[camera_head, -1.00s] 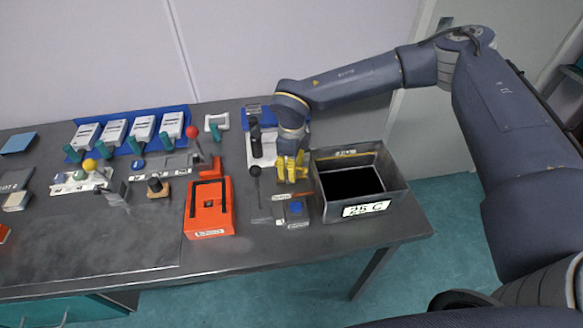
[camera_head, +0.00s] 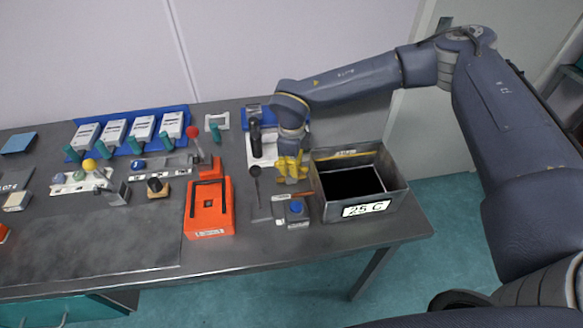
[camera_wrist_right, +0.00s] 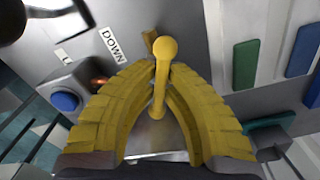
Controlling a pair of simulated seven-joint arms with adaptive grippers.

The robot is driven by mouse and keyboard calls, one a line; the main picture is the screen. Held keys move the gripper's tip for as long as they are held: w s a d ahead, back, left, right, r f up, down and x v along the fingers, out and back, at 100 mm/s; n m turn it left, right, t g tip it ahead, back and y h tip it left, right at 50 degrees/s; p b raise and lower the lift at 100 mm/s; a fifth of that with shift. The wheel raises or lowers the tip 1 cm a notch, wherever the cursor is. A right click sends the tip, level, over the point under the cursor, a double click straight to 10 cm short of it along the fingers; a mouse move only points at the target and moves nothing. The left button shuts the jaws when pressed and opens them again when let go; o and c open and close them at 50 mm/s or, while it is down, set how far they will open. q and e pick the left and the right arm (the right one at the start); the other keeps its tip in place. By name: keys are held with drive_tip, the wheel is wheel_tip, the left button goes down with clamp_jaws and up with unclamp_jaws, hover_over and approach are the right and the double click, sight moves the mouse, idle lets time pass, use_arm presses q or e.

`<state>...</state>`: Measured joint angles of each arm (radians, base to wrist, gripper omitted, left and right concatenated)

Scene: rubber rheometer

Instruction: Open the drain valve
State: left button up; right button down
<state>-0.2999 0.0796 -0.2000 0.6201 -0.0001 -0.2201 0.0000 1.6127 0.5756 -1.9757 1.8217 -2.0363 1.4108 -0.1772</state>
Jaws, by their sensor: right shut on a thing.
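A yellow lever with a ball end (camera_wrist_right: 160,85) stands between my right gripper's yellow fingers in the right wrist view. I take it for the drain valve's handle. The right gripper (camera_wrist_right: 156,70) is shut on it, with the fingertips close to either side of the rod below the ball. In the head view the right gripper (camera_head: 291,170) is low at the left side of the grey metal bath (camera_head: 363,208) labelled 25 C, and its fingers hide the lever there. My left gripper is not in view.
A small grey box with a blue button (camera_head: 296,209) sits just in front of the right gripper; it also shows beside a DOWN label (camera_wrist_right: 113,46) in the wrist view. An orange case (camera_head: 209,218) stands to the left. The table's front left is mostly clear.

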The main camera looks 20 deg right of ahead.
drive_tip(key=shift+n, duration=2.4)
drive_tip(key=c, duration=1.5)
unclamp_jaws()
drive_tip(key=shift+r, duration=6)
